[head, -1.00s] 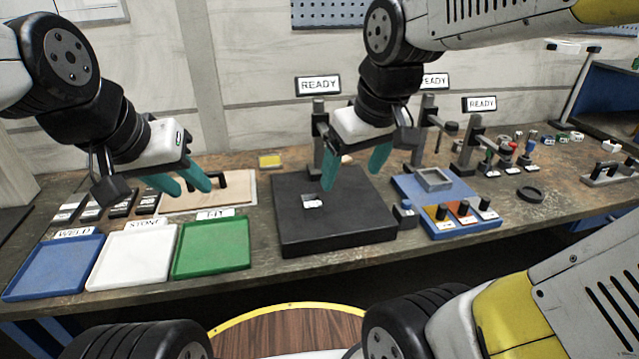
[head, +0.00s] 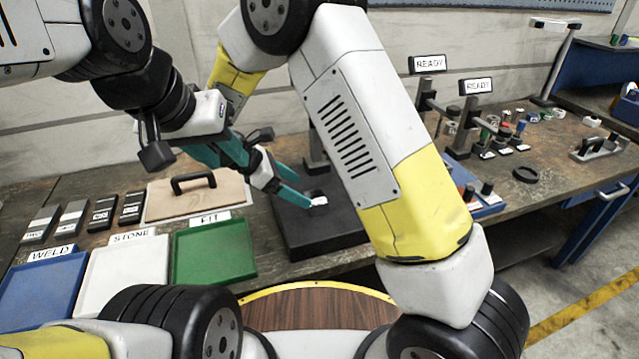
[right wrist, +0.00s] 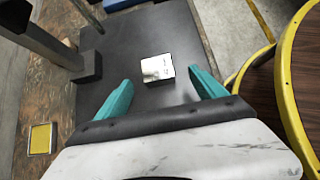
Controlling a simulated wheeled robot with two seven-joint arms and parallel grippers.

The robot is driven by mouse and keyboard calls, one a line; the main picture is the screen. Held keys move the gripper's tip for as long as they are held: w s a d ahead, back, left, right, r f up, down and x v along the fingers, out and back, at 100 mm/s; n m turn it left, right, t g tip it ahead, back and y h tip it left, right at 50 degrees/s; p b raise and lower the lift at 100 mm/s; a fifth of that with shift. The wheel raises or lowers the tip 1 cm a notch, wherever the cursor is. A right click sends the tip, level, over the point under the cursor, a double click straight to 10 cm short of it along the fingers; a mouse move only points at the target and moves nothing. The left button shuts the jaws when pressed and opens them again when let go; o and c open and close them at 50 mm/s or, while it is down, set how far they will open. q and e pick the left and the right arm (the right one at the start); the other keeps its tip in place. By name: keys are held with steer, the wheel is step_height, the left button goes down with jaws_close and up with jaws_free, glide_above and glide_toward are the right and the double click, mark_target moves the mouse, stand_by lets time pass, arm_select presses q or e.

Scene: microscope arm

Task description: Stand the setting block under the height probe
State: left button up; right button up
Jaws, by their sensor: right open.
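The setting block (head: 318,203) is a small grey metal block with a white patch, sitting on the black plate (head: 300,240). In the right wrist view the block (right wrist: 157,68) lies on the plate between and beyond my right fingertips, apart from both. My right gripper (head: 291,186) is open and empty, low over the plate beside the block. The height probe's dark stand (right wrist: 45,40) shows at the left of the right wrist view; its probe tip is not visible. In the head view my right arm hides most of the stand. My left gripper (head: 222,150) is open and empty, left of the right one.
My two grippers are close together in the head view. Blue, white and green trays (head: 213,250) line the front left, behind them a board with a black handle (head: 193,181). A yellow pad (right wrist: 42,138) lies beside the plate.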

mark_target(314, 197)
steer(key=x, duration=0.7)
steer(key=shift+w+d+f, duration=0.15)
steer(key=shift+w+f, duration=0.2)
jaws_close()
